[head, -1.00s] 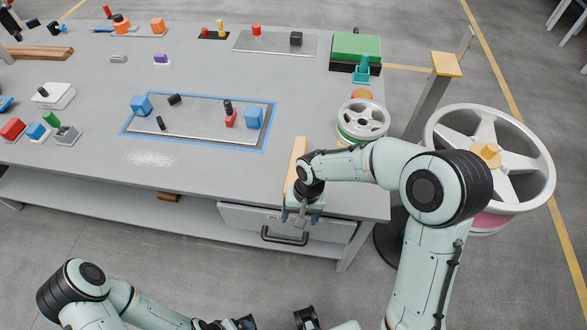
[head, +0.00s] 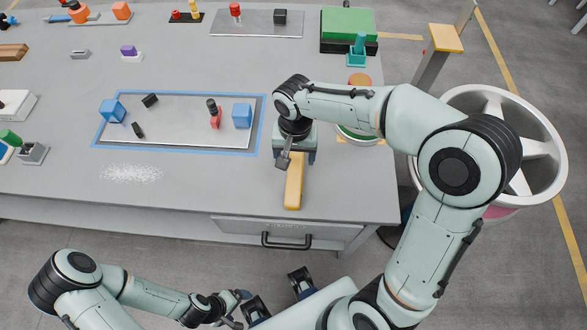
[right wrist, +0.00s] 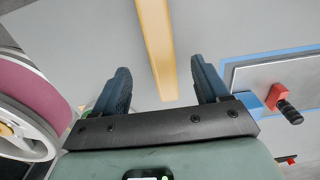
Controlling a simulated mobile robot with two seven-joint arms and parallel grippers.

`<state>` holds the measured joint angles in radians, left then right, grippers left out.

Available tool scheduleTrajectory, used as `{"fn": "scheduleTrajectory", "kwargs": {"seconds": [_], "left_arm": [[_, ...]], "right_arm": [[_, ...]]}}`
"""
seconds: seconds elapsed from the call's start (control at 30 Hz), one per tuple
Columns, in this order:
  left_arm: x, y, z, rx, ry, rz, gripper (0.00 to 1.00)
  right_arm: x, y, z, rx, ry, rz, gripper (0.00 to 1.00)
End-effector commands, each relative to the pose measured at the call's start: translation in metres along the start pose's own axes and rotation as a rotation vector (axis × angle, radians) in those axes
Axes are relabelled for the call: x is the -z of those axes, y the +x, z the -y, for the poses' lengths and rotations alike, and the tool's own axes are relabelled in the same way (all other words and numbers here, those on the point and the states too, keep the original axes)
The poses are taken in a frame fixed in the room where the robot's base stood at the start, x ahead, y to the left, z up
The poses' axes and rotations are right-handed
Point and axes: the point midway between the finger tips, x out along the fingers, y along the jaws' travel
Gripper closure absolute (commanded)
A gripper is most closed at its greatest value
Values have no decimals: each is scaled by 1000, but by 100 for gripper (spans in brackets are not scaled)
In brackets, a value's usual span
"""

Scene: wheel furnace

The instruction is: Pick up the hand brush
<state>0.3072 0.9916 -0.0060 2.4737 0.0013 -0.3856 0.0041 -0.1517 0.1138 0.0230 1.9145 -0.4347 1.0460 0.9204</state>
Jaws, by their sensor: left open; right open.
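The hand brush shows as a long yellow-tan bar (head: 293,188) lying near the table's front right edge; its bristles are not visible. My right gripper (head: 297,157) is open over its far part, and the wrist and gripper hide that end. In the right wrist view the bar (right wrist: 155,40) runs lengthwise between the two spread fingers of the right gripper (right wrist: 160,72), with a gap on each side. I cannot tell how high the fingers are above it. My left gripper (head: 237,308) is open and empty, low in front of the table.
White powder (head: 132,173) lies on the table (head: 215,185) at left. A blue-edged metal plate (head: 180,135) with blue blocks is left of the brush. A teal holder (head: 357,52) stands behind. A large spoked wheel (head: 545,165) is at right. A drawer (head: 285,229) is below.

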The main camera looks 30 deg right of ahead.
Motion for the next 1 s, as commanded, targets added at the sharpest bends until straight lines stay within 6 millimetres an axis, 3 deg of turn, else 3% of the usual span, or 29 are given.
{"fn": "scheduleTrajectory", "kwargs": {"seconds": [0.1,0.37,0.63,0.97,1.0], "left_arm": [[-1,3,2,1,-1,2,10],[0,4,2,1,-1,1,10],[-1,5,2,1,-1,2,10],[-1,6,2,1,-1,2,10],[-1,6,2,1,-1,2,10]], "right_arm": [[0,22,0,-3,-1,3,26],[2,42,-1,-1,0,1,26],[8,80,-1,-1,0,3,26],[8,88,-1,1,0,0,26],[8,88,-1,1,0,0,35]]}}
